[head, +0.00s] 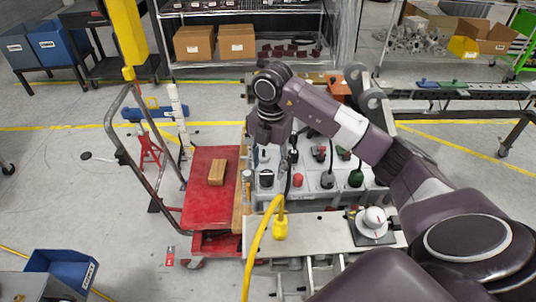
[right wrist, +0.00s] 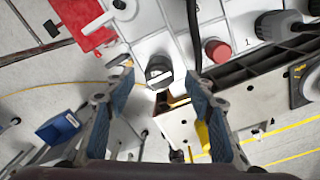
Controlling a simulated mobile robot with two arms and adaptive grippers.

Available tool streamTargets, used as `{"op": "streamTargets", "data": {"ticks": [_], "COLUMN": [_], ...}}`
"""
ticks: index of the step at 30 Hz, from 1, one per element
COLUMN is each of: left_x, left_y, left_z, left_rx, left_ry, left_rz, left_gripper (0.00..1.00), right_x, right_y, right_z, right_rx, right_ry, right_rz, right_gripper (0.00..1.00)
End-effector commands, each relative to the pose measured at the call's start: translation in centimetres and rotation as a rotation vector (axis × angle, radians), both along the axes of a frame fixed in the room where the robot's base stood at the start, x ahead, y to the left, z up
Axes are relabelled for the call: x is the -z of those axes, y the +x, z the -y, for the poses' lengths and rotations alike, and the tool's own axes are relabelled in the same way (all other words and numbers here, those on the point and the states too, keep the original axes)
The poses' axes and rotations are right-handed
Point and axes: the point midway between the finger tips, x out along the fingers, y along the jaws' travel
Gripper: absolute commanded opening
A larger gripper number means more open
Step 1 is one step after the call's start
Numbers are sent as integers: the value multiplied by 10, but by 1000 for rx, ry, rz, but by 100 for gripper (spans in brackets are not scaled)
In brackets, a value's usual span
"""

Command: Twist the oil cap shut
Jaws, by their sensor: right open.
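A round dark cap with a pale bar across its top, which looks like the oil cap, sits on the light grey chassis fixture; it shows in the right wrist view (right wrist: 159,72) and in the head view (head: 266,179). I cannot tell how far it is turned. My right gripper (right wrist: 155,80) is open, with one blue-padded finger on each side of the cap in the picture. No contact shows. In the head view the right gripper (head: 267,140) points down above the cap, its fingertips hard to make out. My left gripper is not in view.
A red cap (right wrist: 217,50) and a grey cap (right wrist: 279,25) stand close by. A dark hose (right wrist: 194,35) rises beside the gripper. A red cart (head: 205,205) with a wooden block (head: 217,172) stands left. A yellow plug (head: 280,228) and white dial (head: 374,219) lie in front.

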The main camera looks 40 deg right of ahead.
Motion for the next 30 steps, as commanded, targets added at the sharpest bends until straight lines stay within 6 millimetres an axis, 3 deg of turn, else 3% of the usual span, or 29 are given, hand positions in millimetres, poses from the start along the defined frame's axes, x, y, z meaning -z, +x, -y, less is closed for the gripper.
{"op": "streamTargets", "data": {"ticks": [9,19,30], "left_x": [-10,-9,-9], "left_y": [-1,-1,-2], "left_z": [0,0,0], "left_rx": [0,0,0], "left_ry": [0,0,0], "left_rz": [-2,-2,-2], "left_gripper": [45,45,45], "right_x": [35,39,39], "right_y": [1,1,1], "right_z": [-2,-2,-2], "right_rx": [-2,-3,-3], "right_ry": [2,1,3], "right_rz": [-1,0,1], "right_gripper": [49,48,7]}}
